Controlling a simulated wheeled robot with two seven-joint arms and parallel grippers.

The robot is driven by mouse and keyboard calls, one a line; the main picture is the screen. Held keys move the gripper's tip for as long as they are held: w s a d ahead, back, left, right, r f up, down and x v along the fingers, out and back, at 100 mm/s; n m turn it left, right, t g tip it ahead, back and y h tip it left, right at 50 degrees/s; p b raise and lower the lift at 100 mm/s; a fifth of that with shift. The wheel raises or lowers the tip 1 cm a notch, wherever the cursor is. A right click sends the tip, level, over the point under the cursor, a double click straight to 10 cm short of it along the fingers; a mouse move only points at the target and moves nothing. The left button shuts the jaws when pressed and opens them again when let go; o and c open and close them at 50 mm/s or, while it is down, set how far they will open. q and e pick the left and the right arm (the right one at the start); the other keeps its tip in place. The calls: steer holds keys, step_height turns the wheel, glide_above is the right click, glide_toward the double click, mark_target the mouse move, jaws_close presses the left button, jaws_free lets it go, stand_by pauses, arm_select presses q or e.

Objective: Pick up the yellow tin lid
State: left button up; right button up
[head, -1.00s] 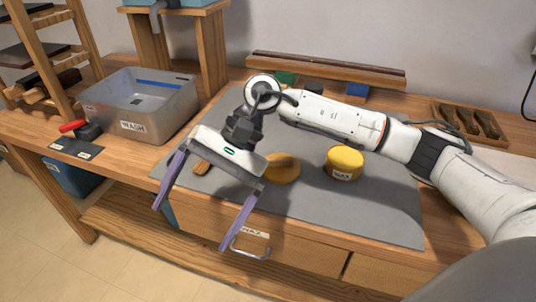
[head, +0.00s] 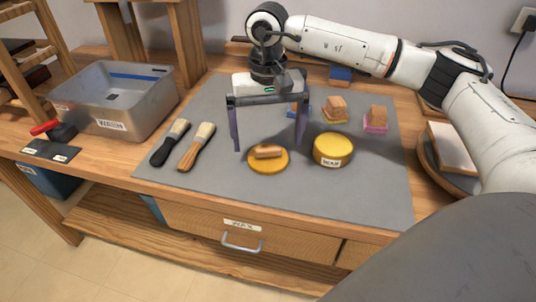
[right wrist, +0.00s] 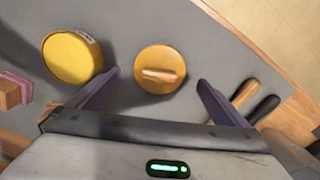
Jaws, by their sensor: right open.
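The yellow tin lid (head: 255,166) is a flat round disc lying on the grey mat, with a tan wooden bar across its top. It also shows in the right wrist view (right wrist: 160,58), just ahead of the fingers. My right gripper (head: 268,149) is open and empty, pointing down with its purple fingers spread. In the right wrist view its fingertips (right wrist: 159,79) stand on either side of the lid's near edge, apart from it. Their exact height above the mat is hard to tell. My left gripper is not in view.
A yellow wax tin (head: 333,146) stands right of the lid. Two brushes (head: 197,145) lie to the left. Small coloured blocks (head: 335,110) sit behind. A metal wash bin (head: 125,100) stands at the left. The mat (head: 360,195) is clear in front.

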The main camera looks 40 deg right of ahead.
mark_target(268, 149)
step_height(268, 149, down, 4)
steer(key=shift+s+r, duration=0.1)
steer(key=shift+r, duration=0.1)
steer(key=c, duration=1.1)
steer(key=shift+r, duration=0.1)
